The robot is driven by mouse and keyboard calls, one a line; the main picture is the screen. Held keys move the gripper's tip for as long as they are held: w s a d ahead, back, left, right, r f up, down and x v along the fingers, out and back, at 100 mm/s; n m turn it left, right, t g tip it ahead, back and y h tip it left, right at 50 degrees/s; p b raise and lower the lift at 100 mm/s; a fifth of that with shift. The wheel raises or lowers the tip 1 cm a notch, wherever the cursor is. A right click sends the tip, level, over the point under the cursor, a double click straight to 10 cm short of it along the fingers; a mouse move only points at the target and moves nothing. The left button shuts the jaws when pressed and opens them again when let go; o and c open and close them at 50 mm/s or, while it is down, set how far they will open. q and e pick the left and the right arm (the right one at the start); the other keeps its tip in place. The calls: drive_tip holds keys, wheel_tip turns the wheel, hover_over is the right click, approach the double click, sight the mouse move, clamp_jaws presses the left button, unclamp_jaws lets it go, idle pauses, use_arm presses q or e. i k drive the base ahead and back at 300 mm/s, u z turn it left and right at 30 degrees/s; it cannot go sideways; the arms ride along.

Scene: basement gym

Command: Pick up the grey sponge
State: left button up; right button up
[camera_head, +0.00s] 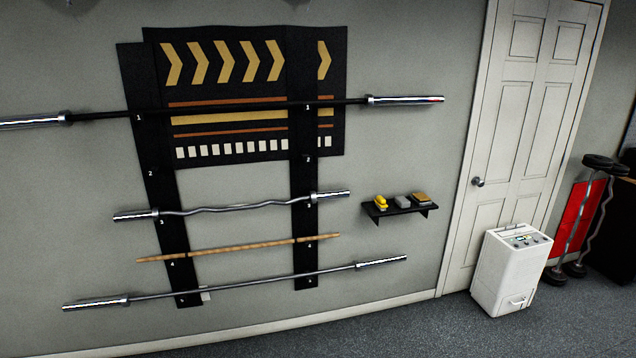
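The grey sponge (402,201) is a small grey block on a black wall shelf (392,213), right of the barbell rack. It lies between a yellow object (381,202) on its left and a tan or brown block (421,198) on its right. It looks close to both, but the view is too small to tell whether they touch. Neither of my grippers shows in the head view.
A wall rack (158,235) holds several bars, some reaching out toward the shelf. A white dehumidifier-like box (497,283) stands on the floor before a white door (523,110). Grey carpet (400,325) below the shelf is clear. Weights (598,162) stand at far right.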

sight(403, 201)
drive_tip(key=z, duration=0.05)
drive_tip(key=i, duration=2)
drive_tip(key=z, duration=0.15)
